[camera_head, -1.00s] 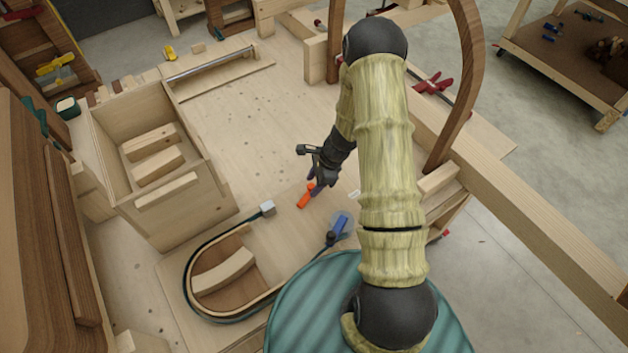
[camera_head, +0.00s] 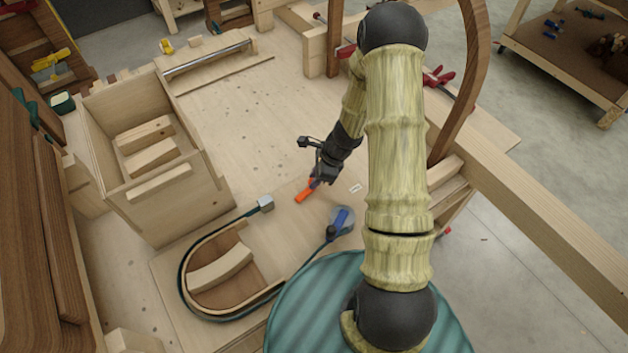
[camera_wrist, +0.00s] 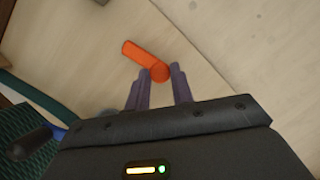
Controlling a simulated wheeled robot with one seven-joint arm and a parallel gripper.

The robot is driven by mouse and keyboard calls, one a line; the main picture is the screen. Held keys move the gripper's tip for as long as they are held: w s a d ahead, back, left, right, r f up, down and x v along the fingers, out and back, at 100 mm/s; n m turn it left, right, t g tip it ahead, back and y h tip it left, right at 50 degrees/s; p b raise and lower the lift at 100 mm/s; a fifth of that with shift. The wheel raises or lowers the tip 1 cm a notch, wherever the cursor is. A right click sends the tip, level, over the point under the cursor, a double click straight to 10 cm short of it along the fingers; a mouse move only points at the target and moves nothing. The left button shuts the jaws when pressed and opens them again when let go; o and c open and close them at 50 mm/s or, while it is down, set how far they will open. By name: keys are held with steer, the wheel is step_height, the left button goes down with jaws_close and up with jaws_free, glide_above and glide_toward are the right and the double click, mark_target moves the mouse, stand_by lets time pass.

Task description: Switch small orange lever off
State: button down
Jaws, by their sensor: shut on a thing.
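The small orange lever (camera_head: 304,195) lies on the wooden workbench near the middle of the head view. In the wrist view the orange lever (camera_wrist: 146,60) runs from upper left to a round end at lower right. My gripper (camera_head: 317,182) is right at the lever, and in the wrist view its two grey fingers (camera_wrist: 160,80) stand on either side of the round end. The gripper is shut on the lever's round end. The actual contact is partly hidden by the fingers.
A blue lever (camera_head: 341,219) on a round base stands just below the orange one. A curved wooden form with a dark strap (camera_head: 186,262) lies at lower left. A wooden box (camera_head: 170,215) stands at left. The bench (camera_head: 245,110) is clear behind the gripper.

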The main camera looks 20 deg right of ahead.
steer(key=b, duration=0.1)
steer(key=m+b, duration=0.1)
steer(key=shift+s+d+f+m+t+b, duration=0.1)
steer(key=shift+s+f+m+t+b, duration=0.1)
steer(key=shift+s+m+t+b, duration=0.15)
steer(key=shift+r+m+b, duration=0.25)
steer(key=shift+m+b, duration=0.1)
steer(key=shift+b, duration=0.15)
steer(key=c, duration=1.2)
jaws_free()
steer(key=shift+s+h, duration=0.1)
steer(key=shift+h, duration=0.2)
steer(key=p+v, duration=0.2)
steer(key=v, duration=1.5)
steer(key=shift+s+d, duration=0.15)
steer(key=shift+d, duration=0.1)
steer(key=shift+r, duration=0.15)
